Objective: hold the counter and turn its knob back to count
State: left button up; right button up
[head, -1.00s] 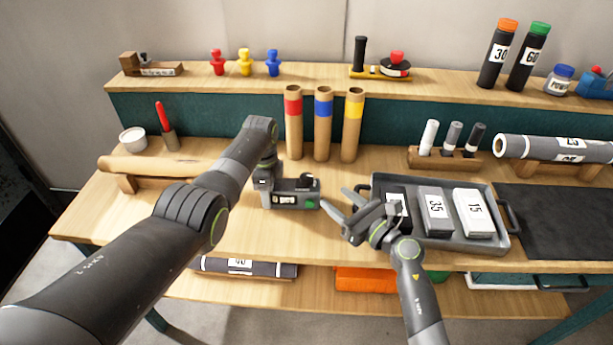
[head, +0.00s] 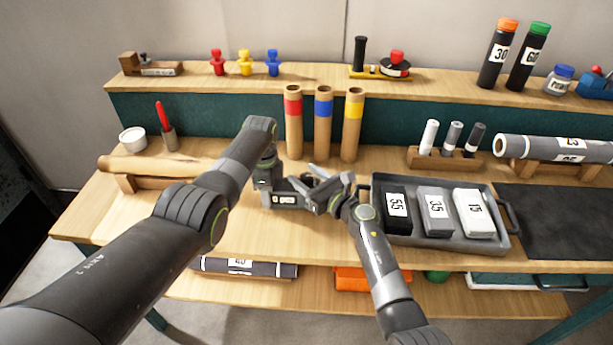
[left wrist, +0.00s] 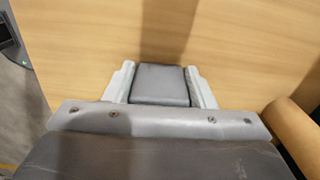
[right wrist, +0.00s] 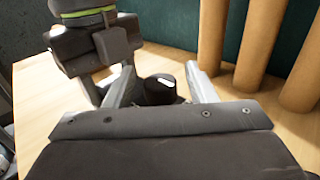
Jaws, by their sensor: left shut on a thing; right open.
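The counter (head: 284,199) is a small grey box with a white number window, on the bench in front of the tubes. My left gripper (head: 266,184) is shut on its left part; in the left wrist view its grey body (left wrist: 160,84) sits between the fingers. My right gripper (head: 318,182) is open at the counter's right end and hides that end in the head view. In the right wrist view a dark rounded part, seemingly the knob (right wrist: 160,90), lies between the open fingers. Whether they touch it I cannot tell.
Three cardboard tubes (head: 323,135) with red, blue and yellow bands stand just behind the counter. A grey tray (head: 440,240) with labelled boxes is close on the right. A brown roll (head: 160,167) rests on the left. The bench front before the counter is clear.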

jog(key=shift+w, duration=0.1)
jog(key=shift+c, duration=0.2)
jog(key=c, duration=0.9)
jog(key=shift+a+m+t+h, duration=0.1)
jog(key=shift+m+t+h, duration=1.2)
jog(key=shift+h, duration=0.6)
jog(key=o, duration=0.9)
jog(key=shift+o, duration=0.2)
jog(key=shift+g+y, duration=0.3)
